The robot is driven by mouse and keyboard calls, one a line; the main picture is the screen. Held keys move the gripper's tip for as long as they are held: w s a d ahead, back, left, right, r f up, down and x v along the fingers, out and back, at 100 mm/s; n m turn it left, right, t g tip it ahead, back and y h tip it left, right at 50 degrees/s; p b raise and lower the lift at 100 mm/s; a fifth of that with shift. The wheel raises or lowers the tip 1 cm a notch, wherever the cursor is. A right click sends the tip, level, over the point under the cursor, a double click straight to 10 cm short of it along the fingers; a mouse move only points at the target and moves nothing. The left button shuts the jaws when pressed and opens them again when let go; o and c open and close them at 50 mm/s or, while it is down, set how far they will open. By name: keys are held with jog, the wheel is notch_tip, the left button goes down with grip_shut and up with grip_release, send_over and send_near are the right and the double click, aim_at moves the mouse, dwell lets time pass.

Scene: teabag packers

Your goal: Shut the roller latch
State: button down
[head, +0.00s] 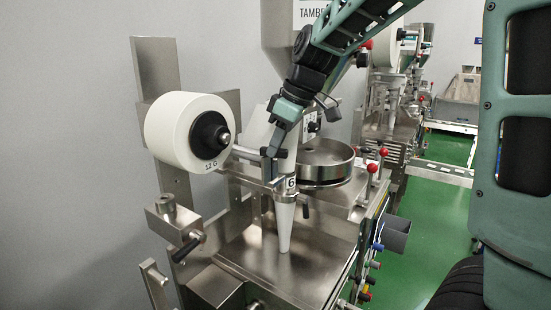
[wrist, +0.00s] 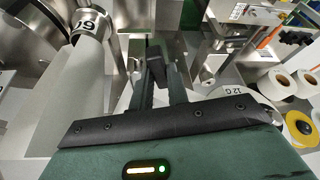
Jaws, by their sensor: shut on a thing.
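My gripper (head: 270,168) reaches down beside the pale forming tube (head: 285,220), just below the steel arm between film reel and tube. In the wrist view my gripper (wrist: 161,85) has its two fingers closed around a small dark handle (wrist: 160,66). I take this handle to be the roller latch; my fingers hide most of it in the head view. I cannot tell whether the latch is fully home.
A white film reel (head: 175,130) marked "12 G" hangs left of my gripper. A round steel pan (head: 327,160) sits close on the right. A steel block with a black lever (head: 188,248) is at lower left. Red-knobbed levers (head: 372,168) stand at right. The steel deck (head: 265,275) below is clear.

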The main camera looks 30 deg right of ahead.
jog(key=shift+w+d+r+n+g+y+b, duration=0.15)
jog(key=shift+w+n+g+b, duration=0.5)
jog(key=shift+n, duration=1.8)
jog(key=shift+w+d+f+n+g+y+b, duration=0.25)
jog(key=shift+n+g, duration=0.75)
jog(key=shift+n, duration=1.5)
jog(key=shift+w+d+r+n+g+y+b, duration=0.2)
jog(key=shift+w+n+g, duration=0.55)
jog(key=shift+n, duration=1.7)
jog(key=shift+a, duration=0.2)
jog(key=c, duration=1.4)
grip_release()
jog(key=shift+s, duration=0.1)
jog(key=shift+o, duration=0.2)
jog(key=p+v, duration=0.4)
jog(key=v, duration=1.3)
jog(key=shift+w+d, duration=0.2)
jog(key=shift+w, duration=0.1)
